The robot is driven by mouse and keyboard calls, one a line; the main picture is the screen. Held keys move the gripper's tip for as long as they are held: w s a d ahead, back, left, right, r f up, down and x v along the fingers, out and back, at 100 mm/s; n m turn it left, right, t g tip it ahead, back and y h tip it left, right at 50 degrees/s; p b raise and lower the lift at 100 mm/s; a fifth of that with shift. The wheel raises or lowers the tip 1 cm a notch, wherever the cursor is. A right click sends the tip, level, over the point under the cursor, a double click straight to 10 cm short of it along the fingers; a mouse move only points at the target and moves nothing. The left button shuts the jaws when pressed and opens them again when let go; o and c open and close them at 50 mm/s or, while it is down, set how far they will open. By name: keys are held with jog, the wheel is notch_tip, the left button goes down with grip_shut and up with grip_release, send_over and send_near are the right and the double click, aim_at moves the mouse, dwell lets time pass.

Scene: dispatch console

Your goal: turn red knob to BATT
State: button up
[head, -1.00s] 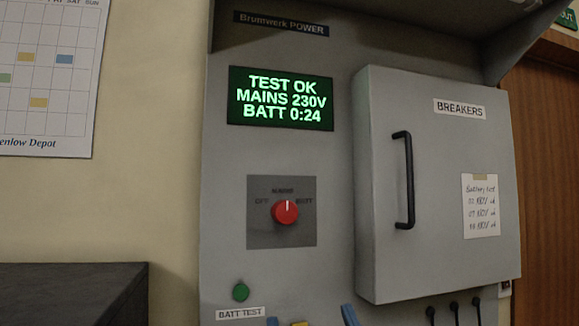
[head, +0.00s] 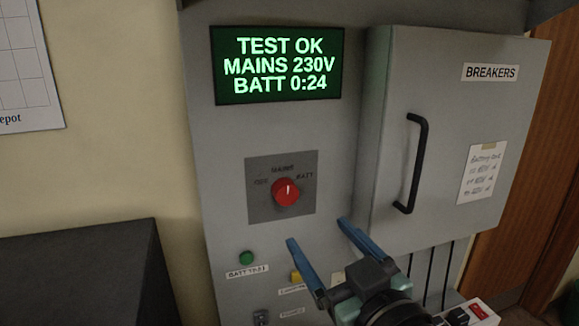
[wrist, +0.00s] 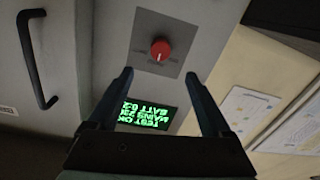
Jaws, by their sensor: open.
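The red knob (head: 286,192) sits on a dark grey square plate (head: 253,205) marked OFF, MAINS and BATT. Its white pointer line points up, toward MAINS. The knob also shows in the wrist view (wrist: 160,49), upside down, beyond my fingertips. My gripper (head: 317,232) has two blue fingers spread open and empty, below and to the right of the knob in the head view, apart from it. The green-lit screen (head: 278,65) above the knob reads TEST OK, MAINS 230V, BATT 0:24.
A grey breaker box (head: 455,140) with a black handle (head: 413,163) juts out right of the knob. A green BATT TEST button (head: 246,258) and a yellow part (head: 296,277) lie below. A dark cabinet (head: 85,270) stands at lower left.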

aim_at(288, 196)
jog(key=p+x, duration=0.4)
jog(key=x, duration=0.7)
jog(key=shift+w+a+r+p, duration=0.1)
jog(key=shift+r+p, duration=0.05)
jog(key=shift+p, duration=0.15)
jog(key=shift+x, duration=0.85)
grip_shut()
